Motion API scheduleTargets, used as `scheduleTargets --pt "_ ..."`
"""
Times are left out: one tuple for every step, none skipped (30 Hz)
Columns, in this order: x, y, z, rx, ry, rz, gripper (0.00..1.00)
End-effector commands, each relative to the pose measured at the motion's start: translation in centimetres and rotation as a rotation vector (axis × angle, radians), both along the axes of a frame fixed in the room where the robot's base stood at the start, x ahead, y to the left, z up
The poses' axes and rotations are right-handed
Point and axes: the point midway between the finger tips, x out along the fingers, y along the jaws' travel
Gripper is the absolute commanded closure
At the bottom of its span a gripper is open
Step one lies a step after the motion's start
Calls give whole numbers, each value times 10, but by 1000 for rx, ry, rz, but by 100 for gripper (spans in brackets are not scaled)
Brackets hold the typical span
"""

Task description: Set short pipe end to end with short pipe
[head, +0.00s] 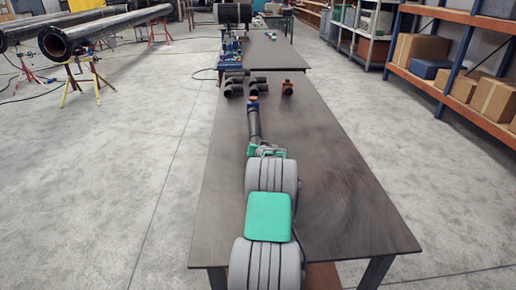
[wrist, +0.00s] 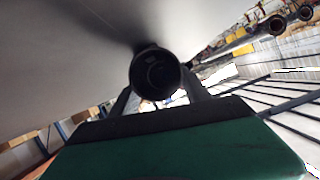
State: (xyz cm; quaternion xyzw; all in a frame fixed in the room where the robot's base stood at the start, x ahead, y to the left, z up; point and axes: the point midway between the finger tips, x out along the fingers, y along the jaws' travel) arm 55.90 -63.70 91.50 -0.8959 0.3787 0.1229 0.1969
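A dark short pipe (head: 254,122) runs lengthwise away from my gripper (head: 266,151) above or along the long table. Its far end meets a small reddish-orange piece (head: 253,99); I cannot tell whether that piece belongs to it or to another pipe. In the wrist view the round, open near end of the short pipe (wrist: 157,75) faces the camera, between the two fingers of my gripper (wrist: 158,98). The fingers appear to close on its sides. A second short pipe cannot be made out clearly.
The long dark table (head: 330,190) is mostly bare on its right. Dark curved fittings (head: 233,87) and an orange-brown fitting (head: 287,87) stand beyond the pipe. Long pipes on stands (head: 75,40) are at left, and a shelf with boxes (head: 460,85) is at right.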

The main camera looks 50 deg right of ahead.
Motion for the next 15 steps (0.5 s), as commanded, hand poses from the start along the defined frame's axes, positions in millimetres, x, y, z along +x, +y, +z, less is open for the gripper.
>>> scheduleTargets --pt "0 0 1 -1 -1 0 40" --pt "0 0 1 -1 -1 0 38" --pt "0 0 1 -1 -1 0 34" --pt "0 0 1 -1 -1 0 32" --pt "0 0 1 -1 -1 0 30" --pt "0 0 1 -1 -1 0 26" --pt "0 0 1 -1 -1 0 26" --pt "0 0 1 -1 -1 0 26" --pt "0 0 1 -1 -1 0 26" --pt "0 0 1 -1 -1 0 26" --pt "0 0 1 -1 -1 0 26" --pt "0 0 1 -1 -1 0 26" --pt "0 0 2 -1 -1 0 26" --pt "0 0 3 -1 -1 0 26" --pt "0 0 5 -1 -1 0 26"
